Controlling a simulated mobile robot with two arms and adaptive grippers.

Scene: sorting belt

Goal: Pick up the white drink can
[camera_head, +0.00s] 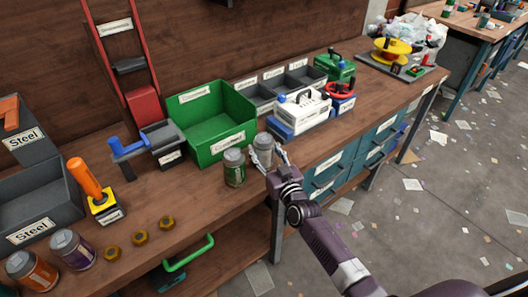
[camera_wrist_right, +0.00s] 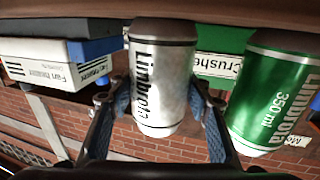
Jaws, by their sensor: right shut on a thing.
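The white drink can (camera_head: 263,150) stands on the wooden workbench in the head view, just right of a green can (camera_head: 234,167). In the right wrist view the white can (camera_wrist_right: 161,75) is silvery white with dark lettering and sits between the two finger pads. My right gripper (camera_head: 274,157) is shut on it, one pad on each side. The green can (camera_wrist_right: 275,92) is beside it in the wrist view, close to one finger. My left gripper is not in view.
A green bin (camera_head: 212,122) labelled "Crushed" stands behind the cans. A white and blue boxed device (camera_head: 298,117) is to their right. Orange and purple cans (camera_head: 72,249), several brass nuts (camera_head: 140,238) and an orange-handled tool (camera_head: 88,181) are at the left.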

